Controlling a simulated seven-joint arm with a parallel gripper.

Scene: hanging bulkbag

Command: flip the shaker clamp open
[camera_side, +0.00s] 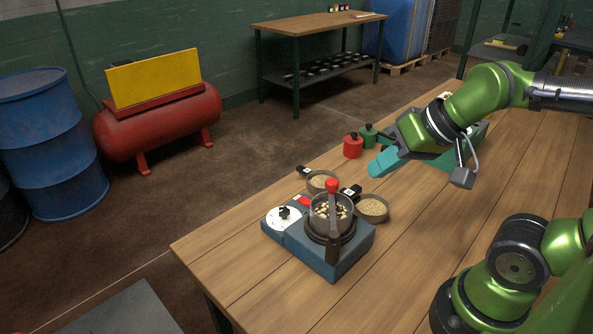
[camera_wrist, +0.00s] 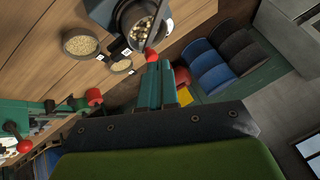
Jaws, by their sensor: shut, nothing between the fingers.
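The shaker (camera_side: 357,246) is a blue-grey base on the wooden table, with a white dial plate (camera_side: 283,218) on its left. A round cup (camera_side: 345,203) holding pale pieces sits on it and also shows in the wrist view (camera_wrist: 127,20). The clamp lever (camera_side: 333,243) is a dark bar at the cup's front, rising to a red ball knob (camera_side: 331,185). My gripper (camera_side: 376,168), with teal fingers, is shut and empty, above and behind the shaker to its right. In the wrist view the knob (camera_wrist: 151,55) appears just beyond my fingertips (camera_wrist: 158,66); the side view shows them apart.
Two sieves or bowls of grain (camera_side: 373,208) (camera_side: 321,182) stand beside and behind the shaker. Red (camera_side: 352,147) and green (camera_side: 368,134) knobbed pieces stand farther back near my gripper. The table front (camera_side: 245,270) is clear.

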